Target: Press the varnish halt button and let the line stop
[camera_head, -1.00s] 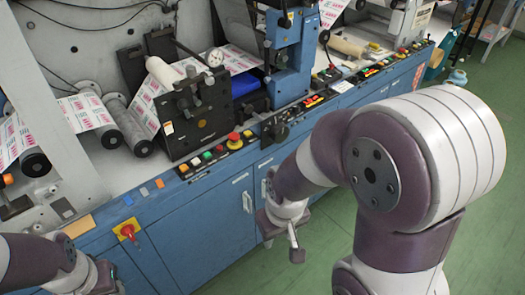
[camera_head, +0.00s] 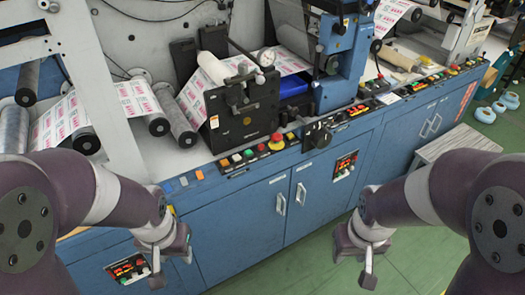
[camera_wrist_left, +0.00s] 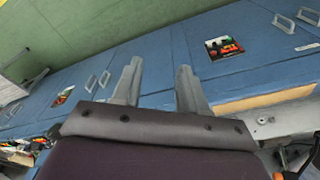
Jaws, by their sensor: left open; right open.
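A red mushroom button (camera_head: 277,141) on a yellow base sits at the right end of a row of coloured buttons (camera_head: 236,157) on the machine's front ledge. I cannot read labels, so I cannot tell whether it is the varnish halt button. My left gripper (camera_head: 157,274) is open and empty in front of the blue cabinet, below and left of that row. Its two spread fingers show in the left wrist view (camera_wrist_left: 157,88). My right gripper (camera_head: 368,274) is open and empty, below and right of the red button. Neither gripper touches a button.
More control panels line the ledge to the right (camera_head: 378,103). Small panels sit on the cabinet front at lower left (camera_head: 128,268) and centre (camera_head: 345,163). Cabinet handles (camera_head: 281,204) stick out. Printed web and rollers (camera_head: 180,125) lie behind the ledge. Green floor (camera_head: 270,272) is open in front.

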